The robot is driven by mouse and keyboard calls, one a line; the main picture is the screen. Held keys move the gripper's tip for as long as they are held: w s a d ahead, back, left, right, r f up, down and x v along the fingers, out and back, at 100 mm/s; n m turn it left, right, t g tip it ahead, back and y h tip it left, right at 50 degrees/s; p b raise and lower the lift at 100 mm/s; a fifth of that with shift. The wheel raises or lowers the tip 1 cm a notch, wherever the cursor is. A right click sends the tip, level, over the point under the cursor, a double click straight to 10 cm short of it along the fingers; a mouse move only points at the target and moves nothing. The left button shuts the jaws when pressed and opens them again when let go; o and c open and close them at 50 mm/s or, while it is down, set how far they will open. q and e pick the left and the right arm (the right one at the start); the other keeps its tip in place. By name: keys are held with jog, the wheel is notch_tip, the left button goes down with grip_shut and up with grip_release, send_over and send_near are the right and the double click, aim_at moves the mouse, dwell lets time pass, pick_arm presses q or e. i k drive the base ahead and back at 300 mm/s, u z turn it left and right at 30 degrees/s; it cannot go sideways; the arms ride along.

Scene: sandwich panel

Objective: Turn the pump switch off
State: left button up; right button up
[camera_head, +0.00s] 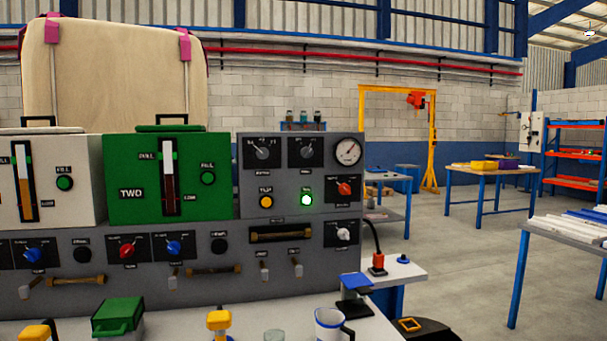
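A grey control panel (230,219) stands on the bench, with rotary switches and buttons on it. Its right section has two grey knobs (262,152) and (307,152) at the top, an orange-red knob (344,189) and a pale knob (343,234). A green button (306,200) there is lit, beside a yellow button (266,202). The labels are too small to read, so I cannot tell which is the pump switch. The lower row has blue knobs (33,254) and (173,247) and a red knob (127,250). Neither gripper shows.
A green tank (125,206) marked TWO and a white tank sit on the panel. A round gauge (347,151) is at its upper right. A green box (118,314), a yellow-topped item (219,320) and a mug (328,323) stand in front. Open floor lies right.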

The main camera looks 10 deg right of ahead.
aim_at(305, 153)
jog(key=k, duration=0.5)
jog(key=z, duration=1.85)
jog(key=i, duration=1.4)
jog(key=u, duration=0.85)
